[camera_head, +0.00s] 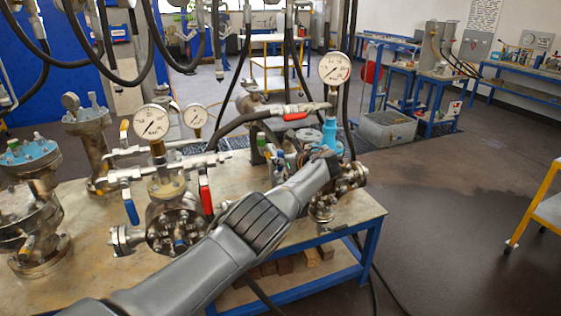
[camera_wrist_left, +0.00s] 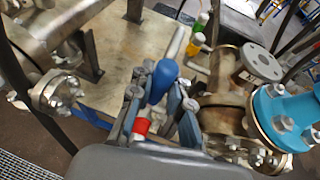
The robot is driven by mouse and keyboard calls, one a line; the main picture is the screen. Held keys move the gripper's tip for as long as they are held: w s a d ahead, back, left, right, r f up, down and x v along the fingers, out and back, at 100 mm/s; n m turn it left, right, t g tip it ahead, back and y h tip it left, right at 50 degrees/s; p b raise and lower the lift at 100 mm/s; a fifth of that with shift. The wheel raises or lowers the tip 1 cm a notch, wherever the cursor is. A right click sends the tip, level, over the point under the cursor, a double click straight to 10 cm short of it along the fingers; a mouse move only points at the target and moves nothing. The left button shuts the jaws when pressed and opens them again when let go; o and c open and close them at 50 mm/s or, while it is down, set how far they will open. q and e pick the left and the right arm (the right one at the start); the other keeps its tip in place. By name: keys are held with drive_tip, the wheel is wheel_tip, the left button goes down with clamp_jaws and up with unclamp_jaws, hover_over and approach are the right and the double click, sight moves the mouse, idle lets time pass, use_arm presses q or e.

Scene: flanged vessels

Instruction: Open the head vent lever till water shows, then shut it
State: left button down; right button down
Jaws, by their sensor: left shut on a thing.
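My left arm reaches in from the lower left in the head view, and its gripper (camera_head: 322,168) is at the right-hand vessel, below a light-blue fitting (camera_head: 328,134). In the left wrist view my left gripper (camera_wrist_left: 161,92) is shut on a blue-handled lever (camera_wrist_left: 164,78), which lies between its two fingers. Something red (camera_wrist_left: 142,127) shows between the fingers, nearer the palm. A metal vessel (camera_wrist_left: 222,76) with a blue flange (camera_wrist_left: 284,112) stands just right of the fingers. No water is visible at the lever. The vent's outlet cannot be made out.
A pressure gauge (camera_head: 334,68) stands above the vessel. Left on the bench (camera_head: 92,262) are another vessel with a blue lever (camera_head: 131,207) and a red lever (camera_head: 206,194), and more flanged vessels. Hoses hang overhead. A dark patch (camera_head: 470,205) marks the floor at right.

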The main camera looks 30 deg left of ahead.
use_arm(q)
drive_tip(key=shift+f, duration=0.15)
drive_tip(key=c, duration=1.2)
unclamp_jaws()
drive_tip(key=shift+d, duration=0.1)
drive_tip(key=shift+v, duration=6.05)
drive_tip(key=shift+w, duration=0.1)
